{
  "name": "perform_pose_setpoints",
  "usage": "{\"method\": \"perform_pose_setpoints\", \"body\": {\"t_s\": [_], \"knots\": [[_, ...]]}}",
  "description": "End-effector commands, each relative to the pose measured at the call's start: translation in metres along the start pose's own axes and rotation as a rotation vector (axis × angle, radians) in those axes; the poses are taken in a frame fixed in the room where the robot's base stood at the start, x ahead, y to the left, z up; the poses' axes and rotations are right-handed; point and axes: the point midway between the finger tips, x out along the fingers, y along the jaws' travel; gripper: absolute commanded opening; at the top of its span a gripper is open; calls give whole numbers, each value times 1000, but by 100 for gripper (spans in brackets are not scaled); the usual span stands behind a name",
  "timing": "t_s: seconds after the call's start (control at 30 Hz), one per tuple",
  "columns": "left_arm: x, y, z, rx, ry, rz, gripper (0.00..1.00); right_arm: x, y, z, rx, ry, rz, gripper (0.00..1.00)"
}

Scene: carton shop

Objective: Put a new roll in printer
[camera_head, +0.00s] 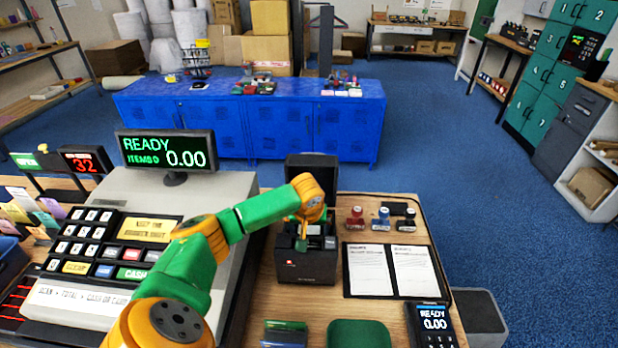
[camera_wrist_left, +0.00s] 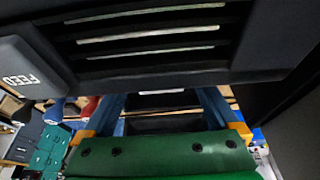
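The black printer (camera_head: 306,262) stands on the counter with its lid (camera_head: 312,172) raised at the back. My left gripper (camera_head: 303,240) reaches down into the printer's open top from above. In the left wrist view its two blue fingers (camera_wrist_left: 163,108) stand apart, and their tips are hidden behind a dark slotted printer part (camera_wrist_left: 150,42) with a FEED button (camera_wrist_left: 22,78). A thin white strip shows between the fingers; I cannot tell whether it is paper or whether they hold anything. No paper roll can be made out clearly. My right gripper is not in view.
A cash register (camera_head: 110,250) stands left of the printer. Stamps (camera_head: 383,218), an open folder (camera_head: 391,270) and a card terminal (camera_head: 432,322) lie to its right. A green pad (camera_head: 358,334) lies in front. Blue cabinets (camera_head: 250,118) stand beyond the counter.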

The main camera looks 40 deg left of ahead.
Motion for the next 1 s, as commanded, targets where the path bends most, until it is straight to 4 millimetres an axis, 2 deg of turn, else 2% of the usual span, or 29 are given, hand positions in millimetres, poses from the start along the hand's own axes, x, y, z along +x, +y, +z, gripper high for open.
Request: {"method": "perform_pose_setpoints", "body": {"t_s": [0.27,0.5,0.63,1.0], "knots": [[-4,0,0,-1,1,1,100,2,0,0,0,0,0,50],[-52,0,0,1,4,3,100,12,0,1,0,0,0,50],[-68,0,0,0,1,0,100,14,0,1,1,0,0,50],[-71,0,0,0,0,0,100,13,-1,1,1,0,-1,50]]}}
